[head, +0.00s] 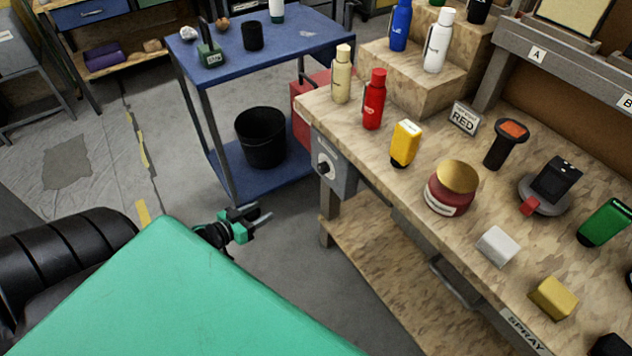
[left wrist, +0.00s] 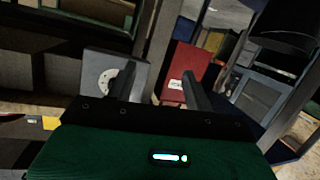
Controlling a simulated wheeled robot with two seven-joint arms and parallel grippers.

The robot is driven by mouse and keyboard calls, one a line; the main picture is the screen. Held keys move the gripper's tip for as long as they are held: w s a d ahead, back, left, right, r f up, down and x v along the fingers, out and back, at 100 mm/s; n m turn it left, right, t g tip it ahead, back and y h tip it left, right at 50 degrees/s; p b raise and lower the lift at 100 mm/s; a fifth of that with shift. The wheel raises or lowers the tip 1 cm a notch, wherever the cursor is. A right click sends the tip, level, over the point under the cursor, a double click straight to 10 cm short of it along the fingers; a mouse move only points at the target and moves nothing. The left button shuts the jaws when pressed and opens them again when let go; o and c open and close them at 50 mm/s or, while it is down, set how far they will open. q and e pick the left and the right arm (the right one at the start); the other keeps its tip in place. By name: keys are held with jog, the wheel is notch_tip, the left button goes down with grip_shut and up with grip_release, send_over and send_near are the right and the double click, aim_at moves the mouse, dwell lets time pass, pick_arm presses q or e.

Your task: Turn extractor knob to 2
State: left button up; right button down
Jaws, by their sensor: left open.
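The extractor knob (head: 323,168) is a dark knob on a white dial, on the front of a grey box (head: 335,178) under the workbench's left end. In the left wrist view the white dial (left wrist: 106,82) shows on the grey box (left wrist: 98,68), partly hidden by my left finger; its markings are too small to read. My left gripper (head: 258,214) is open and empty, to the left of and below the knob in the head view, apart from it. In the left wrist view its two fingers (left wrist: 158,88) stand apart, with the dial by the left one. My right gripper is not in view.
The wooden workbench (head: 395,185) carries several bottles, a red jar (head: 452,188) and tools. A blue cart (head: 300,38) with a black bin (head: 262,137) stands behind my left gripper. A red case (head: 304,100) is beside the bench. Open floor lies between.

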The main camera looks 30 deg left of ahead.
aim_at(320, 170)
pick_arm(q)
jog(key=w+d+r+m+t+h+b, duration=0.15)
jog(key=d+r+h, duration=0.3)
jog(key=r, duration=0.55)
jog(key=shift+y, duration=0.35)
jog(key=x, duration=0.4)
jog(key=b+x, duration=0.1)
jog(key=x, duration=0.8)
jog(key=shift+r, duration=0.3)
jog(key=shift+w+d, duration=0.3)
jog(key=shift+w, duration=0.3)
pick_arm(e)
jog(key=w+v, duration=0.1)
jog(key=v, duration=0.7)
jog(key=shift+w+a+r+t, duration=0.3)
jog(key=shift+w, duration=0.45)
pick_arm(q)
jog(key=c, duration=1)
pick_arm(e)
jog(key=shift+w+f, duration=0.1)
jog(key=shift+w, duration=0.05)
